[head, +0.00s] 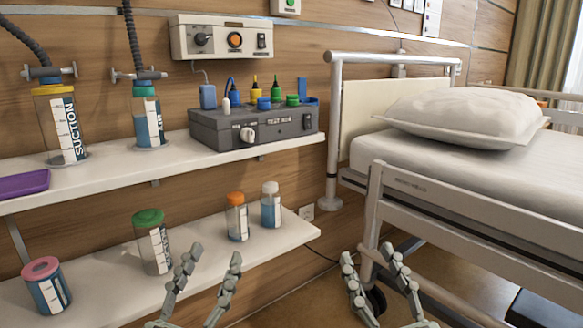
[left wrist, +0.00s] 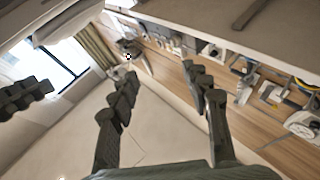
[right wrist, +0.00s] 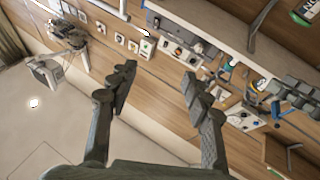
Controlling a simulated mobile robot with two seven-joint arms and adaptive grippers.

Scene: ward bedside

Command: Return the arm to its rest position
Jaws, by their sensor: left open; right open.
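My left gripper (head: 208,272) is open and empty at the bottom of the head view, in front of the lower shelf's right part. Its two fingers also show apart in the left wrist view (left wrist: 165,90). My right gripper (head: 372,262) is open and empty, to the right of the left one and in front of the bed's near leg. Its fingers also stand apart with nothing between them in the right wrist view (right wrist: 158,85). Neither gripper appears to touch anything.
The lower shelf (head: 100,303) bears jars with pink (head: 47,285), green (head: 152,240), orange (head: 237,215) and white (head: 271,205) lids. The upper shelf (head: 110,178) holds suction canisters (head: 60,125) and a grey test box (head: 255,125). The bed (head: 470,195) stands right.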

